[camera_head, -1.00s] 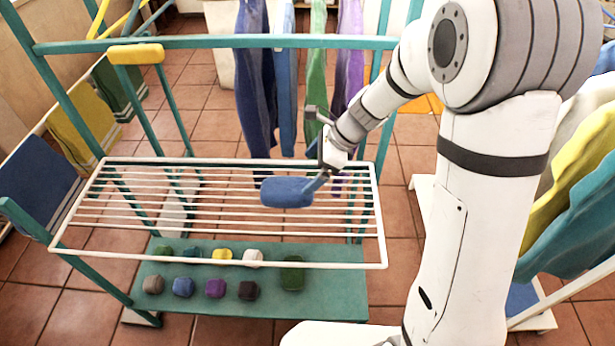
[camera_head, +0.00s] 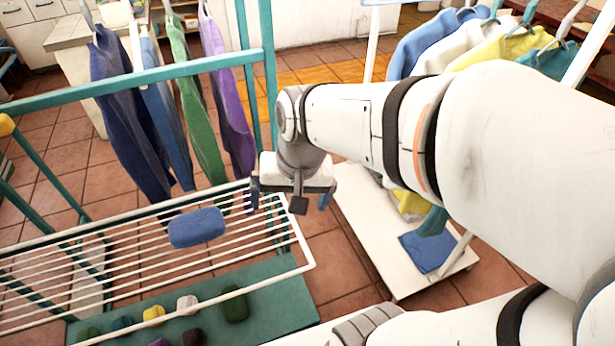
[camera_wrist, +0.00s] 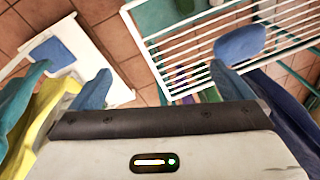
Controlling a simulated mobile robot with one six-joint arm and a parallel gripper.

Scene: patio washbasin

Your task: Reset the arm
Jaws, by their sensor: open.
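My gripper (camera_head: 287,198) is open and empty, to the right of the white wire rack. In the wrist view its two blue fingers stand wide apart with nothing between them (camera_wrist: 160,92). A blue rolled cloth (camera_head: 197,228) lies on the bars of the white rack (camera_head: 307,262), left of my gripper and apart from it. The cloth also shows in the wrist view (camera_wrist: 240,43), beyond the right finger.
Several small coloured bundles, such as a yellow one (camera_head: 154,315), sit on the green lower shelf (camera_head: 275,300). Garments hang behind the rack (camera_head: 130,120). A white wheeled stand (camera_head: 365,225) with hanging clothes and a folded blue cloth (camera_head: 428,251) is at the right.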

